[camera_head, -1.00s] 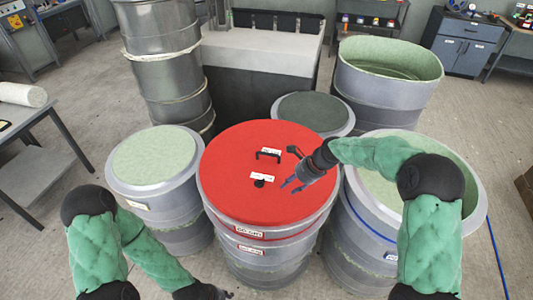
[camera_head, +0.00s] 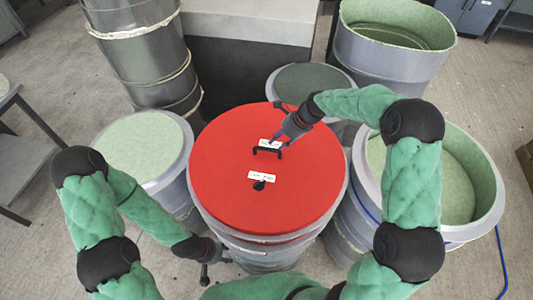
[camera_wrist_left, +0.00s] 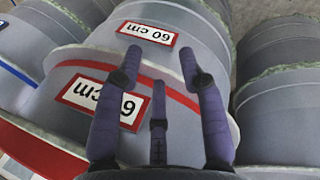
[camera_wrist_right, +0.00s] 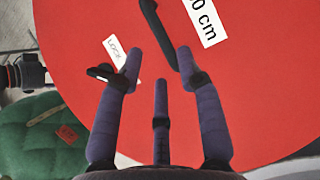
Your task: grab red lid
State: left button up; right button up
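The red lid (camera_head: 310,185) lies flat on top of the middle drum (camera_head: 265,250). It carries a black bar handle (camera_head: 268,151), a black knob (camera_head: 259,185) and white labels. My right gripper (camera_head: 275,143) is over the lid at the handle. In the right wrist view its fingers (camera_wrist_right: 160,55) are spread, with the handle (camera_wrist_right: 158,35) in front of and partly between the tips; contact cannot be told. My left gripper (camera_head: 215,260) is low beside the drum. In the left wrist view its fingers (camera_wrist_left: 160,55) are open and empty, facing grey walls with "60 cm" labels (camera_wrist_left: 147,34).
A pale green-topped drum (camera_head: 145,150) stands left, and an open green-lined drum (camera_head: 455,180) right. A dark-topped drum (camera_head: 312,78) and another open drum (camera_head: 390,55) stand behind. A tall metal drum (camera_head: 140,60) is at the back left. Bare floor shows at the lower left.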

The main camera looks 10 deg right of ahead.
aim_at(268, 149)
jog(key=b+x, duration=0.1)
jog(key=x, duration=0.8)
jog(key=shift+s, duration=0.1)
jog(key=shift+r, duration=0.1)
jog(key=shift+c, duration=0.3)
grip_shut()
jog(key=shift+r, duration=0.15)
